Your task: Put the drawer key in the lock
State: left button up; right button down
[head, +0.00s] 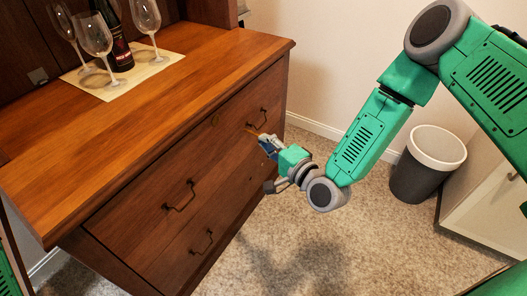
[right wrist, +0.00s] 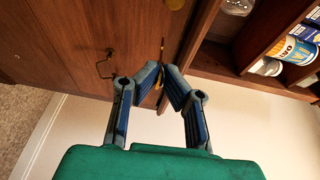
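My right gripper (head: 262,139) is in front of the wooden dresser's drawer fronts. In the right wrist view its fingertips (right wrist: 162,76) are nearly together, with the small yellow-brass drawer key (right wrist: 161,84) between them. The key (head: 251,130) also shows as a thin orange-brown piece pointing at the upper drawer. A round brass lock (right wrist: 174,4) is at the top edge of the right wrist view. It is faint on the upper drawer front (head: 215,119) in the head view, left of the gripper. The key is apart from the lock. My left gripper is not in view.
Dark drawer handles (head: 179,196) stick out of the dresser front. Wine glasses (head: 94,38) and a bottle (head: 116,40) stand on a pale mat (head: 157,63) on the dresser top (head: 120,120). A bin (head: 427,165) stands at right; carpet between is clear.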

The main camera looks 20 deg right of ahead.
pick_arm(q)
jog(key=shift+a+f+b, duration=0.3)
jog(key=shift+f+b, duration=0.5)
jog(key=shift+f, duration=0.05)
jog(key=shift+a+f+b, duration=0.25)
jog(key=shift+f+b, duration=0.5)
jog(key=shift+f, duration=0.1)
pick_arm(e)
jog(key=w+a, duration=0.5)
jog(key=shift+a+r+t, duration=0.2)
jog(key=shift+a+t, duration=0.1)
jog(key=shift+t, duration=0.1)
